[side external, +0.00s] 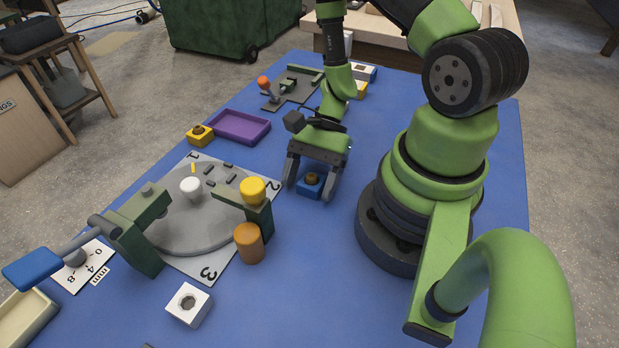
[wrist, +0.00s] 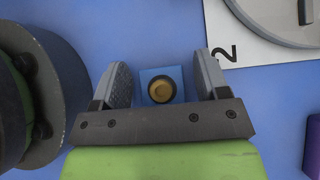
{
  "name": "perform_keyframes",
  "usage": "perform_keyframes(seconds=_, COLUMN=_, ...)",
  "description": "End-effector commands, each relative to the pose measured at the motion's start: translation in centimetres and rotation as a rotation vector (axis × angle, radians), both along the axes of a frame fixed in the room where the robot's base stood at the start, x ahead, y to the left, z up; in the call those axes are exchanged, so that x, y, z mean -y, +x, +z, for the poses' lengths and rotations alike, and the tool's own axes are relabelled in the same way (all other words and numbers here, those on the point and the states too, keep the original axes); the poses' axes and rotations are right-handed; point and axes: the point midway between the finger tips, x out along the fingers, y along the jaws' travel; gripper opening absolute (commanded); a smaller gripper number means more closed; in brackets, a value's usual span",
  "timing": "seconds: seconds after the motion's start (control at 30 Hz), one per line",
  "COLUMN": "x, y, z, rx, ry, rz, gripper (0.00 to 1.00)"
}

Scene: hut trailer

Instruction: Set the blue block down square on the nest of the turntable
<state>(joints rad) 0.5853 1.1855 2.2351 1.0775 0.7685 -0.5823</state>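The blue block (side external: 309,188) stands on the blue table between my gripper's fingers, with a round brownish knob on top. It also shows in the wrist view (wrist: 147,95), between the two fingers with a gap on each side. My gripper (side external: 309,192) is open, pointing down around the block; its fingers (wrist: 167,77) do not touch it in the wrist view. The turntable (side external: 190,225) is a grey disc on a white plate marked 1, 2 and 3, left of my gripper. Short dark bars sit on the disc near mark 1; I cannot tell which part is the nest.
A dark green post (side external: 258,215) with a yellow cap stands at the disc's right edge, beside an orange cylinder (side external: 249,243). A green clamp (side external: 140,228) with a blue handle stands left. A white block (side external: 188,304), purple tray (side external: 240,127) and yellow block (side external: 199,135) are nearby.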

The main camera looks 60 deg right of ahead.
Motion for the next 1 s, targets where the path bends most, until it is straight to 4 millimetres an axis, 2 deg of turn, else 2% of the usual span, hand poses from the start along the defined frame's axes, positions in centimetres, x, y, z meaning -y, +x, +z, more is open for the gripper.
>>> perform_keyframes(seconds=0.37, x=0.2, y=0.0, z=0.5, rx=0.002, ry=0.000, rz=-0.001, gripper=0.69)
perform_keyframes(seconds=0.57, x=2.1, y=0.1, z=2.3, rx=0.007, ry=-0.003, rz=-0.004, gripper=0.69)
perform_keyframes(seconds=1.0, x=7.6, y=0.1, z=7.8, rx=0.008, ry=-0.002, rz=-0.004, gripper=0.69)
